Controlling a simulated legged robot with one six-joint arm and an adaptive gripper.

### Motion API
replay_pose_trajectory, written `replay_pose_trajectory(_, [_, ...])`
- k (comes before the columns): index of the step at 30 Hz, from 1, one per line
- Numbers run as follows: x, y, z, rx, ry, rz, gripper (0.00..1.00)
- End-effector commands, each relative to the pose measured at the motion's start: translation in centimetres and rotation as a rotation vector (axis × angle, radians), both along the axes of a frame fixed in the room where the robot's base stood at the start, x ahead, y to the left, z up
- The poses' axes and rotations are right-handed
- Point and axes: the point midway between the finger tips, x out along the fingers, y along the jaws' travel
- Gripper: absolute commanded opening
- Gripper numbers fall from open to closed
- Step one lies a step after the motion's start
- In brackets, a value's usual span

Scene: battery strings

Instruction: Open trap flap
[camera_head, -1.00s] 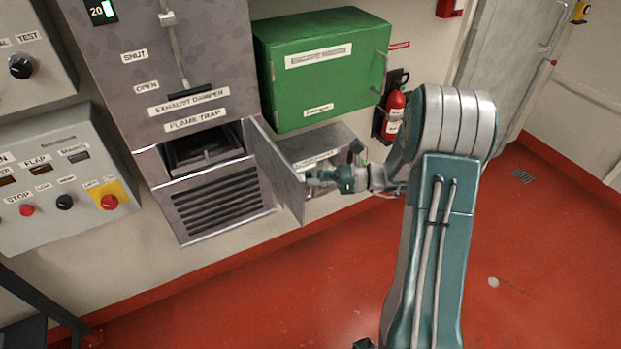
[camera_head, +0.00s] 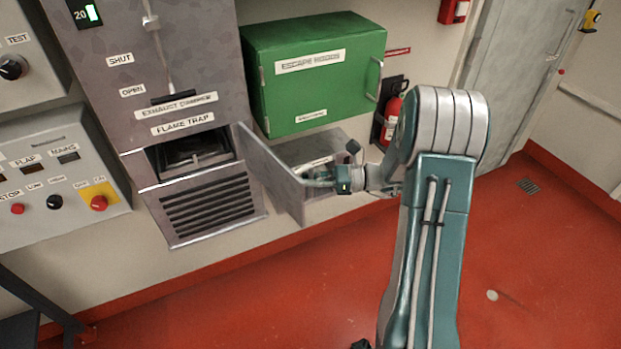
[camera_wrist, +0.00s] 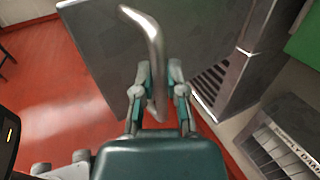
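The flame trap flap (camera_head: 272,176) is a grey metal door on the cabinet below the "FLAME TRAP" label. It stands swung well out from its opening (camera_head: 190,155), hinged at the opening's right side. In the wrist view the flap (camera_wrist: 115,45) fills the upper left, and its curved metal handle (camera_wrist: 150,35) runs between my fingers. My gripper (camera_wrist: 159,72) has its fingers close on both sides of the handle and looks shut on it. In the head view my gripper (camera_head: 312,178) is at the flap's outer side, where the fingers are small and blurred.
A green escape-hoods box (camera_head: 315,85) hangs right of the cabinet. A grey box (camera_head: 325,150) sits below it, behind the flap. A fire extinguisher (camera_head: 391,118) is on the wall behind my arm. A control panel (camera_head: 60,180) is at left. The red floor (camera_head: 240,310) in front is clear.

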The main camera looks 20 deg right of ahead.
Motion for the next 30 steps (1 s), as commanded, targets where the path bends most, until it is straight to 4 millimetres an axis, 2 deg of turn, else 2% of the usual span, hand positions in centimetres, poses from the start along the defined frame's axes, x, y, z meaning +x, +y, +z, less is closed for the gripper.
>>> replay_pose_trajectory(1, [0.0, 0.0, 0.0, 0.000, 0.000, 0.000, 0.42])
replay_pose_trajectory(2, [0.0, 0.0, 0.0, 0.000, -0.001, 0.000, 0.51])
replay_pose_trajectory(15, [-0.1, -0.5, 0.0, 0.000, -0.001, -0.002, 0.51])
replay_pose_trajectory(19, [-0.7, -2.4, -0.1, -0.001, 0.000, -0.005, 0.51])
replay_pose_trajectory(30, [-3.2, -9.5, -0.1, -0.001, 0.000, -0.004, 0.51])
